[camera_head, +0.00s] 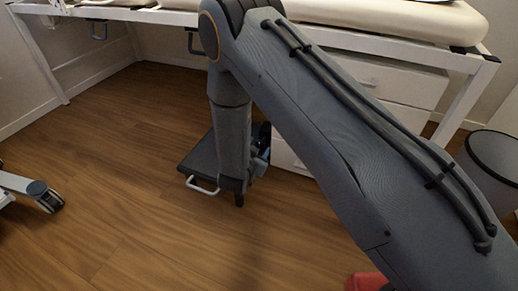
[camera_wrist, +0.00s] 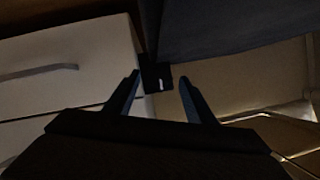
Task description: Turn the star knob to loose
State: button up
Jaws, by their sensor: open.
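No star knob can be clearly made out in either view. In the wrist view, my gripper (camera_wrist: 159,88) is open, with its two dark fingers apart and nothing held between them. A small dark block (camera_wrist: 149,71) with a short white mark shows beyond the fingertips, between them in the picture. I cannot tell whether it is part of the knob or how far off it is. In the head view, my arm hangs down in front of the white drawers, and my gripper is mostly hidden behind its lower links.
A white-framed padded couch (camera_head: 395,19) stands at the back, over white drawers (camera_head: 405,82). A dark low platform (camera_head: 203,158) sits by my arm. A grey bin (camera_head: 495,160) is at right, and a wheeled leg (camera_head: 40,195) at left. The wooden floor at front left is clear.

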jog(key=shift+x, duration=0.8)
jog(key=shift+c, duration=0.5)
jog(key=c, duration=0.9)
jog(key=shift+c, duration=0.2)
jog(key=shift+r+n+p, duration=0.1)
jog(key=shift+n+p, duration=0.2)
jog(key=shift+p, duration=0.05)
jog(key=shift+a+n+h+p, duration=0.1)
jog(key=shift+n+h+p, duration=0.3)
jog(key=shift+p, duration=0.35)
jog(key=shift+a+n+g+h+p, duration=0.1)
jog(key=shift+n+g+h+p, duration=0.4)
jog(key=shift+n+h+p, duration=0.6)
